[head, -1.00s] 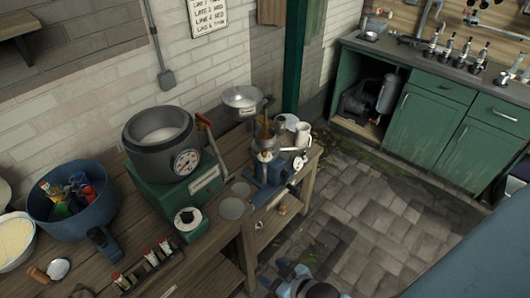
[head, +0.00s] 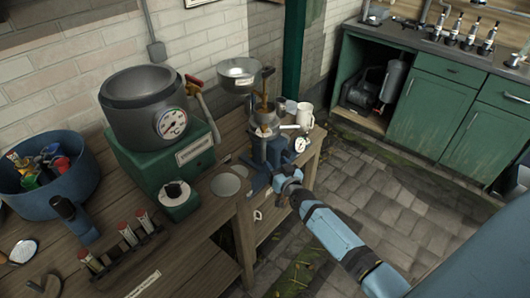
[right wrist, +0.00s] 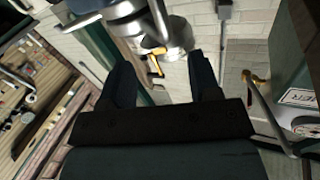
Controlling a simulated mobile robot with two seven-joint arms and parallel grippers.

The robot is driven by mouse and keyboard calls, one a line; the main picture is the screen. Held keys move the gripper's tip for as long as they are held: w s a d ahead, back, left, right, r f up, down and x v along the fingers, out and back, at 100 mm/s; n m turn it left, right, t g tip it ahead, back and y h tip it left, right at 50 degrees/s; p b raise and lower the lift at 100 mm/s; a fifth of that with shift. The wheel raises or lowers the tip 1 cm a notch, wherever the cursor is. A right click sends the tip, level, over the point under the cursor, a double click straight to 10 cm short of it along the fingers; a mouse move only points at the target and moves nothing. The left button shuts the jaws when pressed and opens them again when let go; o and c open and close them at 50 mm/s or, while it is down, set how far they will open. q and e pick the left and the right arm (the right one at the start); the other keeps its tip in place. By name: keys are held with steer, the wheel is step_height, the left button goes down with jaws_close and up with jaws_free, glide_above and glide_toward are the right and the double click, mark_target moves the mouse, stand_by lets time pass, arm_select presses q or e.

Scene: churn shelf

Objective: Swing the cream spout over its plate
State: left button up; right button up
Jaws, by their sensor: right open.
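The cream separator (head: 266,120) stands at the right end of the wooden bench, with a wide metal bowl (head: 240,72) at its upper left. Short metal spouts (head: 289,127) show at its middle; I cannot tell which is the cream spout. A flat round grey plate (head: 225,185) lies on the bench to the left of the separator. My right gripper (head: 284,182) is in front of the separator's blue base. In the right wrist view the fingers (right wrist: 163,88) are apart and empty, with the metal separator body (right wrist: 130,12) beyond them. My left gripper is out of view.
A dark pot with a dial (head: 150,95) on a green base stands left of the separator. A white mug (head: 305,113) and a round gauge (head: 302,145) are close on the right. A rack of red-capped tubes (head: 128,240) lies at the front left.

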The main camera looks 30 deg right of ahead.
mark_target(265, 149)
steer(key=w, duration=0.5)
steer(key=w+b, duration=0.1)
steer(key=w, duration=0.2)
steer(key=shift+w+d, duration=0.1)
steer(key=shift+d, duration=0.3)
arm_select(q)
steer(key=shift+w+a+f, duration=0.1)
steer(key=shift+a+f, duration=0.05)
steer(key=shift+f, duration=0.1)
